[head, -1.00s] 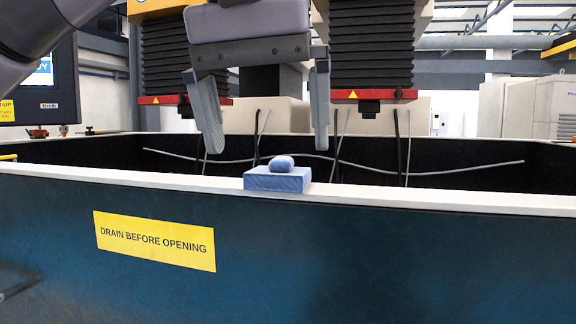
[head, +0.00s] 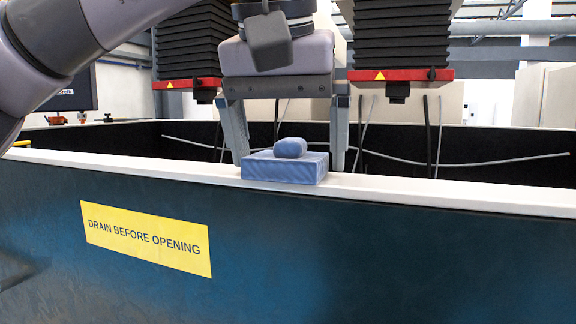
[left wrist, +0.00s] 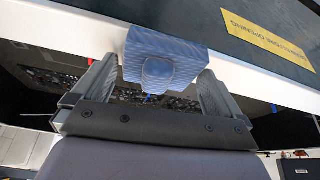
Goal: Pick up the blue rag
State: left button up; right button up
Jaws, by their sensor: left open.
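The blue rag (head: 286,167) is a folded block with a small rounded roll on top. It rests on the white rim (head: 420,188) of the dark blue tank. It also shows in the left wrist view (left wrist: 165,45), between the finger tips. My left gripper (head: 293,158) is open, with one finger on each side of the rag and set a little behind it in the head view. I cannot tell whether the fingers touch the rag. In the left wrist view the left gripper (left wrist: 158,80) spans the rag's width. My right gripper is not in view.
The tank's front wall carries a yellow "DRAIN BEFORE OPENING" sign (head: 146,238). Behind the rim is the dark open tank with thin grey cables (head: 480,164). Black bellows columns with red bases (head: 401,75) hang behind my gripper. The rim to the right is clear.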

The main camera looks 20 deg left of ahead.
aim_at(289, 139)
pick_arm(q)
jog(key=c, duration=0.7)
notch_tip(289, 139, up, 8)
jog(key=p, duration=0.3)
jog(key=shift+d+r, duration=0.1)
jog(key=shift+r, duration=0.85)
jog(key=o, duration=0.5)
jog(key=c, duration=0.4)
